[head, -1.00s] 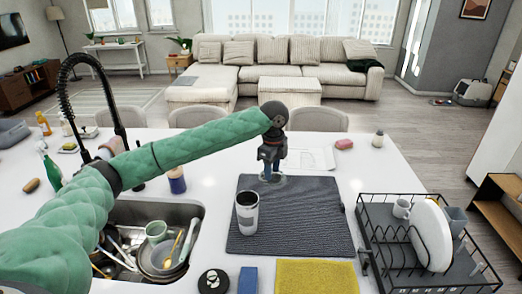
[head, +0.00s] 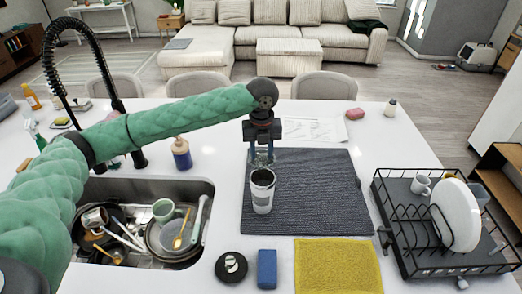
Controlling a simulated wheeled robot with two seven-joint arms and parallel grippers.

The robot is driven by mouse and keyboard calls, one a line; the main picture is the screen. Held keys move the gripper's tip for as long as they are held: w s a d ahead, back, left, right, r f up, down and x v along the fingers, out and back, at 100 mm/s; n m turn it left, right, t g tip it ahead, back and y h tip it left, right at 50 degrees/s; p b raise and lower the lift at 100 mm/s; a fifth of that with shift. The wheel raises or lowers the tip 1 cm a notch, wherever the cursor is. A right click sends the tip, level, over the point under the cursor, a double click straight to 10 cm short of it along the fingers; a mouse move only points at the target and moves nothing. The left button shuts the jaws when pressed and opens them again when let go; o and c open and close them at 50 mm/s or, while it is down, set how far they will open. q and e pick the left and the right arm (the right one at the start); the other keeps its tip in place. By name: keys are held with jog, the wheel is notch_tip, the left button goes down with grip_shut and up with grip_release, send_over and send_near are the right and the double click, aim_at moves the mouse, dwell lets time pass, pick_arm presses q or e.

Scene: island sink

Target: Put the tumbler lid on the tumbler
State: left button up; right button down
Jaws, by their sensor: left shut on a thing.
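The tumbler (head: 262,198) is a white, dark-topped cup standing upright at the left edge of the dark grey mat (head: 318,200). My left gripper (head: 262,161) points down just behind and above the tumbler's rim. Its blue fingers are shut on a small, see-through disc, which looks like the tumbler lid (head: 262,164). The lid is mostly hidden by the fingers and blurred against the mat. It appears close to the rim, but I cannot tell whether it touches. My right gripper is out of view.
The sink (head: 195,218) with dishes lies left. A black dish rack (head: 425,262) stands right. A round black object (head: 231,266), a blue sponge (head: 267,268) and a yellow cloth (head: 338,266) lie in front. The mat's right part is clear.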

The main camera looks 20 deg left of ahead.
pick_arm(q)
jog(key=shift+s+d+r, duration=0.15)
jog(key=shift+s+d, duration=0.05)
jog(key=shift+d, duration=0.15)
jog(key=shift+w+a+f, duration=0.1)
jog(key=shift+a+f, duration=0.1)
jog(key=shift+f, duration=0.3)
jog(key=shift+d+f, duration=0.15)
jog(key=shift+f, duration=0.5)
jog(key=shift+f+b, duration=0.7)
jog(key=shift+f, duration=1.7)
jog(key=shift+p, duration=0.4)
jog(key=shift+f+p, duration=0.35)
jog(key=shift+f, duration=0.05)
jog(key=o, duration=1)
jog(key=shift+o, duration=0.2)
